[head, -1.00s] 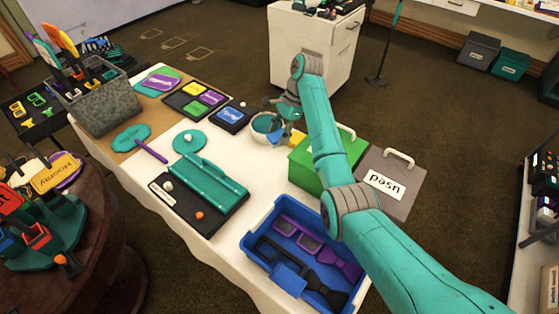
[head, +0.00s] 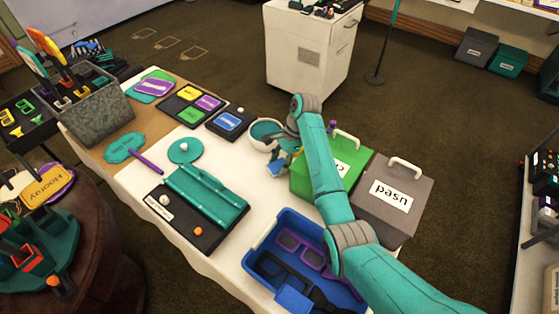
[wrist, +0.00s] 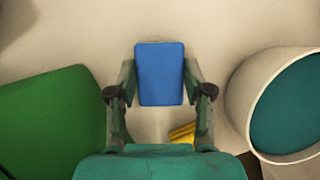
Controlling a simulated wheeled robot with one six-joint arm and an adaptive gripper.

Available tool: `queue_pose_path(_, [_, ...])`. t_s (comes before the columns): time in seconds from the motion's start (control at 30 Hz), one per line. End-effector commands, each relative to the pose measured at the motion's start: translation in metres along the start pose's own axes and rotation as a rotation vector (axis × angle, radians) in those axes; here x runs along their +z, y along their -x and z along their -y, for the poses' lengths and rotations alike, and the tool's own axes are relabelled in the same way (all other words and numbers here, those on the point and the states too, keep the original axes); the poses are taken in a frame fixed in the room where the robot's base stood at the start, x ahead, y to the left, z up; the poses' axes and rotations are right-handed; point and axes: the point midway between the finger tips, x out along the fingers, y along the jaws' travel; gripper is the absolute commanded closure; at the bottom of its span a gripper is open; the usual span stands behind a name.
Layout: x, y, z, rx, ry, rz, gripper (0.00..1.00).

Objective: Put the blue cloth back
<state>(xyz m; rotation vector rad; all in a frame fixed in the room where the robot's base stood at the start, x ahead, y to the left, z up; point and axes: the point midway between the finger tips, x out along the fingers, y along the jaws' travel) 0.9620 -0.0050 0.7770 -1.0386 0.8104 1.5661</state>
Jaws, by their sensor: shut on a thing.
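The blue cloth (wrist: 160,74) is a small folded rectangle. It is between the two fingers of my gripper (wrist: 160,84), which is shut on it. In the head view the cloth (head: 277,168) is low over the white table, between the bowl and the green box; I cannot tell whether it touches the table. My gripper (head: 286,156) is partly hidden there by my arm. A green box (head: 312,180) with a handle and a partly hidden label stands just right. A grey box (head: 388,215) labelled "used" is beside it.
A white bowl (head: 257,142) with teal inside stands close behind; it is also at right in the wrist view (wrist: 238,100). A yellow thing (wrist: 183,133) lies near my fingers. A blue tray (head: 262,232) holds glasses and dark items. A black tray (head: 207,238) carries a teal piece.

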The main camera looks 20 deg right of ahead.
Motion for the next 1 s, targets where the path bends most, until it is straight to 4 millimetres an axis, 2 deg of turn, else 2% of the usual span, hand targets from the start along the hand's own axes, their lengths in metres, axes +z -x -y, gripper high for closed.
queue_pose_path(0.23, [-0.001, -0.002, 0.0, 0.001, 0.0, 0.0, 0.93])
queue_pose_path(0.27, [-0.001, -0.001, 0.0, 0.0, 0.0, 0.0, 0.42])
queue_pose_path(0.33, [-0.001, -0.001, 0.0, 0.0, 0.0, 0.0, 0.24])
queue_pose_path(0.73, [0.0, 0.003, 0.001, -0.001, 0.001, 0.0, 0.24])
queue_pose_path(0.87, [0.0, 0.018, 0.006, 0.0, 0.003, 0.0, 0.24])
queue_pose_path(1.0, [-0.001, 0.046, 0.015, -0.001, 0.006, -0.001, 0.24])
